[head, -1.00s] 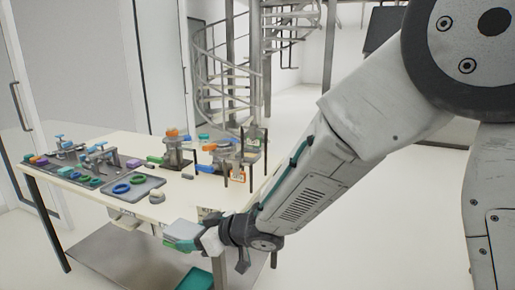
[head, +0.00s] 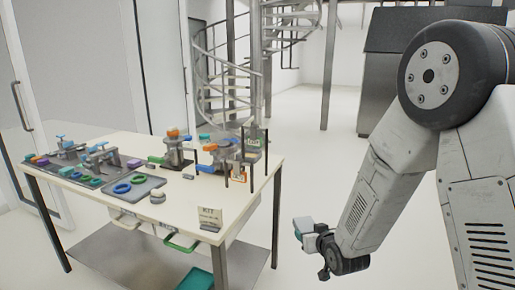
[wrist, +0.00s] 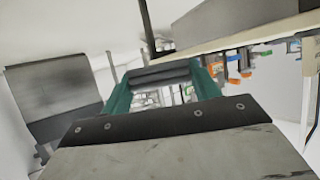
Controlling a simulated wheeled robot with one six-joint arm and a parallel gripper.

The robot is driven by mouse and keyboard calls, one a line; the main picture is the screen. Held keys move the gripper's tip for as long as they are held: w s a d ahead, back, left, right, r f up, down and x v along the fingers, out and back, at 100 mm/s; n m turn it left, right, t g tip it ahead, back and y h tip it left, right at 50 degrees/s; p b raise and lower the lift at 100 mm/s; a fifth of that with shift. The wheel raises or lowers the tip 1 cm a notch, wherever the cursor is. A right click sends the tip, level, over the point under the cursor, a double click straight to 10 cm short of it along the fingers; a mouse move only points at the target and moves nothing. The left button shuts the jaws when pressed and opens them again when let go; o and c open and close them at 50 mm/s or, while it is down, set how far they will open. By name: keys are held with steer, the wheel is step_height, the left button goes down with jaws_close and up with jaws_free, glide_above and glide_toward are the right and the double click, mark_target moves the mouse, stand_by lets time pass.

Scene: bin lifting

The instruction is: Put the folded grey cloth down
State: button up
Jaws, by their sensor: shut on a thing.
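My gripper (head: 300,229) is to the right of the table, out over open floor and clear of the table's near right corner. In the wrist view its two teal fingers (wrist: 161,80) are closed on a dark grey, flat bundle, the folded grey cloth (wrist: 160,74), which spans the gap between them. In the head view the cloth cannot be made out at the gripper.
The cream table (head: 120,207) holds trays with blue and green rings, clamps and a round fixture (head: 222,152). A small sign (head: 210,218) stands at its near right corner. A teal bin (head: 196,279) sits below. The floor to the right is open.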

steer(key=d+f+m+h, duration=0.2)
steer(key=d+f+h, duration=0.1)
steer(key=d, duration=0.7)
steer(key=s+f, duration=0.5)
steer(key=f, duration=0.1)
steer(key=shift+s+f, duration=0.4)
